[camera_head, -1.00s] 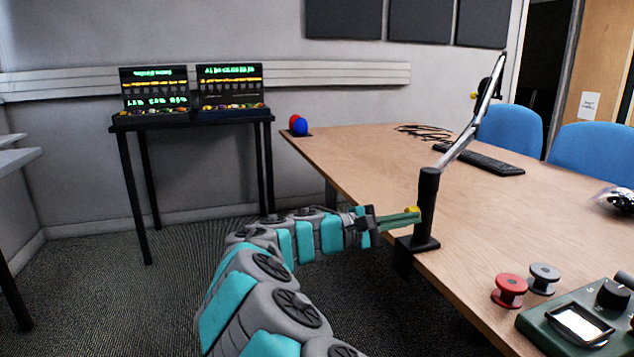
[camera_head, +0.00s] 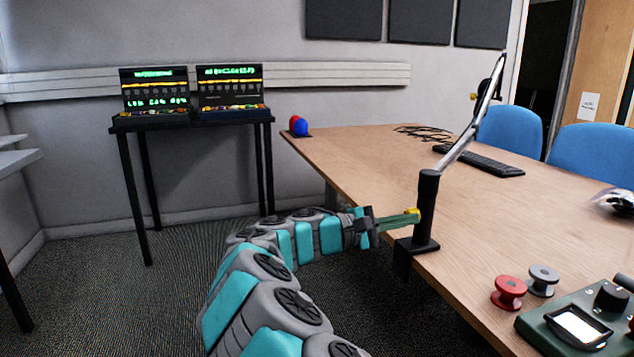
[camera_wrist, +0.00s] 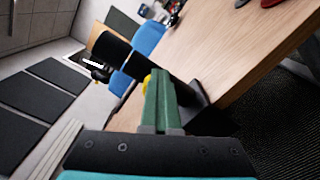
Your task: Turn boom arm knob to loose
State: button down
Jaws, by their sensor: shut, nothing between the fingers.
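The boom arm (camera_head: 483,108) rises from a black post (camera_head: 427,205) clamped at the table's near left edge. A small yellow knob (camera_head: 412,211) shows on the post's left side, at the tips of my gripper (camera_head: 410,220). In the wrist view, my gripper's green fingers (camera_wrist: 158,95) are together, and the black post (camera_wrist: 155,70) lies right behind their tips. Only a sliver of the yellow knob (camera_wrist: 147,84) shows there, at the left of the fingertips. Most of the knob is hidden, and I cannot tell whether the fingers touch it.
The wooden table (camera_head: 370,150) spreads to the right, clear around the post. A red spool (camera_head: 508,293), a grey spool (camera_head: 543,280) and a green device (camera_head: 575,325) are at its near right. A keyboard (camera_head: 480,160) lies behind the post.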

jog(key=shift+w+a+r+p, duration=0.1)
jog(key=shift+w+r+p, duration=0.25)
jog(key=shift+p, duration=0.5)
jog(key=shift+s+r, duration=0.1)
jog(key=shift+s, duration=0.15)
jog(key=v, duration=0.6)
jog(key=shift+s+r, duration=0.15)
jog(key=shift+s, duration=0.05)
